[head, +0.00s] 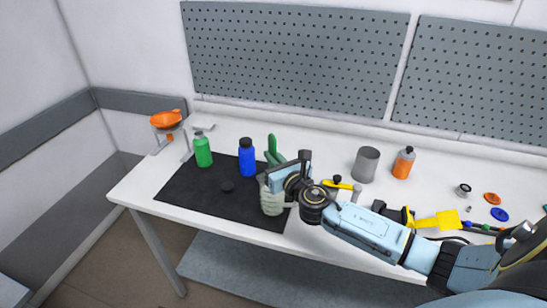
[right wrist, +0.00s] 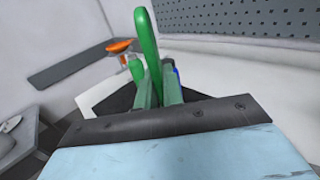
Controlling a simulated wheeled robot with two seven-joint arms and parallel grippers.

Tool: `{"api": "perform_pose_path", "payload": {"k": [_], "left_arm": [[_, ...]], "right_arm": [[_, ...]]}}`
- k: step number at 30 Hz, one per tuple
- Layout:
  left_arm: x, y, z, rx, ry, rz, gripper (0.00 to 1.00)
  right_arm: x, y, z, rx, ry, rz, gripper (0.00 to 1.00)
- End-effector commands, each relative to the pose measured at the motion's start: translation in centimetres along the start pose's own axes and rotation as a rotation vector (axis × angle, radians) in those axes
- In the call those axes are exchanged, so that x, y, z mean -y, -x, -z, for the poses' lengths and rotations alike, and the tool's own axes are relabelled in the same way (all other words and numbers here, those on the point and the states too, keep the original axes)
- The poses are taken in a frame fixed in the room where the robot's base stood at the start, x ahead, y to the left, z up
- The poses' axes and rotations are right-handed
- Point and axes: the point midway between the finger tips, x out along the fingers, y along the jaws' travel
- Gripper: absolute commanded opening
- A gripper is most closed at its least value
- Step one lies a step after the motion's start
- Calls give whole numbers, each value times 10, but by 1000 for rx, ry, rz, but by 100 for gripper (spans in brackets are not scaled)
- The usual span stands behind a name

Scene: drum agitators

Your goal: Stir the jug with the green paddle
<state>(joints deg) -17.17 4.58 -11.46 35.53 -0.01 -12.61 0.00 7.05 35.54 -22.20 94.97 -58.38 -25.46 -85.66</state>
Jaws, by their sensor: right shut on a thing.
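The green paddle (head: 272,144) stands roughly upright, its rounded green end showing above my right gripper. In the right wrist view the green paddle (right wrist: 147,40) rises between the fingers. My right gripper (head: 277,172) is shut on it. The pale green jug (head: 272,203) stands at the front edge of the dark mat, directly below the gripper. The gripper hides the jug's mouth and the paddle's lower part, so I cannot tell how deep the paddle reaches. My left gripper is not in view.
A blue bottle (head: 247,157) and a green bottle (head: 203,150) stand behind the jug. A grey cup (head: 366,164) and an orange bottle (head: 403,163) stand to the right. The mat's left part is clear.

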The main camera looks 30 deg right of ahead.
Motion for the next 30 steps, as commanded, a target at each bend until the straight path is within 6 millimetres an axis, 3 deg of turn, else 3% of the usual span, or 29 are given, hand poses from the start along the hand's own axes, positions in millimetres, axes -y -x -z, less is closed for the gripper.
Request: {"api": "perform_pose_path", "payload": {"k": [1, 17, 30], "left_arm": [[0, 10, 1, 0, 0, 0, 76], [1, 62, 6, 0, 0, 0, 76], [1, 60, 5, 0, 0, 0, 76]], "right_arm": [[0, 0, -10, 1, 1, 0, 0], [0, 0, -63, 1, 1, 0, 0], [0, 0, -103, 5, 2, 0, 0]]}}
